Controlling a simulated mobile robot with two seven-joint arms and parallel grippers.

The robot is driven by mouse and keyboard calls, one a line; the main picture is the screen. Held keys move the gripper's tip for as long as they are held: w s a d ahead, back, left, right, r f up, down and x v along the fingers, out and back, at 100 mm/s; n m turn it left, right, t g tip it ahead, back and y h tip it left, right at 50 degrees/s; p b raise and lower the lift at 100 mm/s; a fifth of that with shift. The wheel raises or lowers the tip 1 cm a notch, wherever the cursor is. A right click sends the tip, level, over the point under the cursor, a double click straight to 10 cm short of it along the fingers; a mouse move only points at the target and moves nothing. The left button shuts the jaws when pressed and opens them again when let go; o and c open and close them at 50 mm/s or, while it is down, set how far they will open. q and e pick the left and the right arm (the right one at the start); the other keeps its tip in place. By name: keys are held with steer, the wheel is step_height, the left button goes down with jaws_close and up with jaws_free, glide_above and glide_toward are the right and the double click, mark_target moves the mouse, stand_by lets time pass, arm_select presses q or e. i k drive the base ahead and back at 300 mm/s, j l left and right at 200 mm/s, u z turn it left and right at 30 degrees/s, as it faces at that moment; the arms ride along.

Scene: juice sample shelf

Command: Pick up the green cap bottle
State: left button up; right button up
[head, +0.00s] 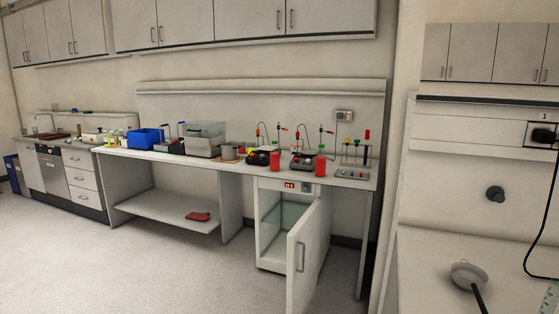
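I cannot clearly make out a green cap bottle in the head view. Some small yellow-green items (113,139) stand at the left end of the long white bench (140,154), too small to tell whether one is a bottle with a green cap. Neither of my grippers is in view.
A small cabinet (271,264) under the bench's right part has its door (303,262) open into the room. A blue bin (146,138), a grey device (204,140) and red containers (321,166) crowd the bench top. The floor (150,270) in front is clear.

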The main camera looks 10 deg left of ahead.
mark_target(274, 151)
steer(key=z, duration=1.2)
steer(key=i+j+z, duration=0.2)
steer(key=i+j, duration=0.2)
steer(key=j, duration=0.25)
steer(key=i+j, duration=0.2)
steer(key=j, duration=0.2)
steer(key=i+j, duration=0.15)
steer(key=j, duration=0.3)
steer(key=i+j, duration=0.2)
steer(key=j, duration=0.25)
steer(key=i+j, duration=0.2)
steer(key=j, duration=0.2)
steer(key=i+j, duration=0.2)
steer(key=j, duration=0.25)
steer(key=i+j, duration=0.15)
steer(key=j, duration=0.3)
steer(key=i+j, duration=0.2)
steer(key=j, duration=0.25)
